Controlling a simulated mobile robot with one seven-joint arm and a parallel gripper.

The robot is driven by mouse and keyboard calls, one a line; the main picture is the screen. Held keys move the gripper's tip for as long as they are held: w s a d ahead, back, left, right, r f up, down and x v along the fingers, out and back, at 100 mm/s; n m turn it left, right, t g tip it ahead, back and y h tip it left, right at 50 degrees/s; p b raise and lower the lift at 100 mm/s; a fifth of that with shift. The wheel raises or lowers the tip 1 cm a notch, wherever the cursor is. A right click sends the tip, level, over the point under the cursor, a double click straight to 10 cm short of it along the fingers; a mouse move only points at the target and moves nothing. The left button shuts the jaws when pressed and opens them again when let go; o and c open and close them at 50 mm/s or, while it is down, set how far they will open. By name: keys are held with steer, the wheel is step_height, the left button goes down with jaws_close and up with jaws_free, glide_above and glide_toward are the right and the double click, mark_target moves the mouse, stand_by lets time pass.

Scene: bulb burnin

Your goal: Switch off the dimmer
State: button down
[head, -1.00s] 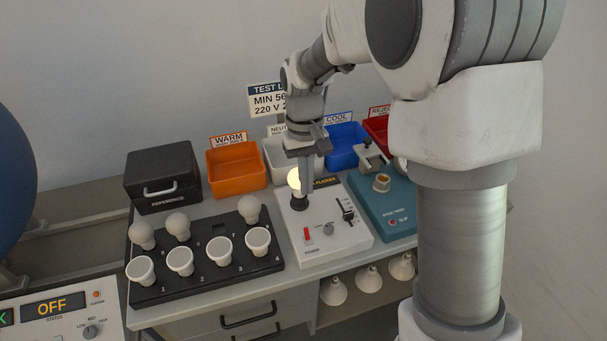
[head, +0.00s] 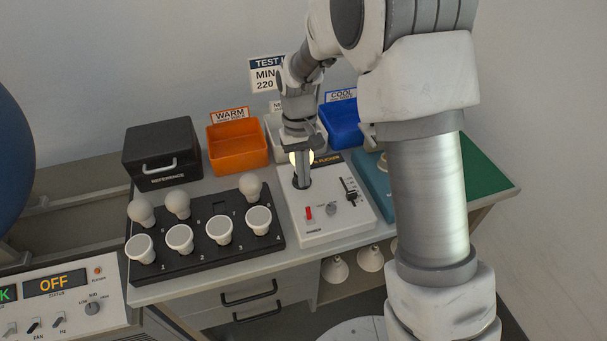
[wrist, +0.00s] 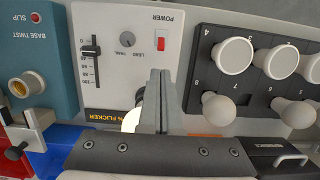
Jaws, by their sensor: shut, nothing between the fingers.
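The dimmer panel is a white box (head: 330,225) on the bench, with a slider (head: 350,190), a grey knob (head: 331,208) and a red power switch (head: 309,213). In the wrist view the panel appears upside down, with the slider (wrist: 90,50), knob (wrist: 127,39) and red switch (wrist: 161,44). A glowing bulb (head: 300,157) stands at the panel's back left, partly hidden by my gripper (head: 303,184). In the wrist view my gripper (wrist: 160,75) is shut and empty, its tips pointing toward the red switch side. Contact with the panel cannot be told.
A black tray (head: 200,259) with several bulbs stands left of the panel. A teal device (head: 375,178) is to the right, partly behind my arm. Orange (head: 237,155) and blue (head: 341,124) bins stand behind. A control box (head: 70,310) reads OFF at front left.

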mark_target(309, 213)
steer(key=f, duration=0.4)
steer(key=s+f, duration=0.1)
steer(key=f, duration=0.2)
steer(key=shift+s+d, duration=0.1)
steer(key=shift+d, duration=0.1)
steer(key=shift+r+b, duration=0.1)
steer(key=shift+b, duration=0.3)
steer(key=shift+s, duration=0.15)
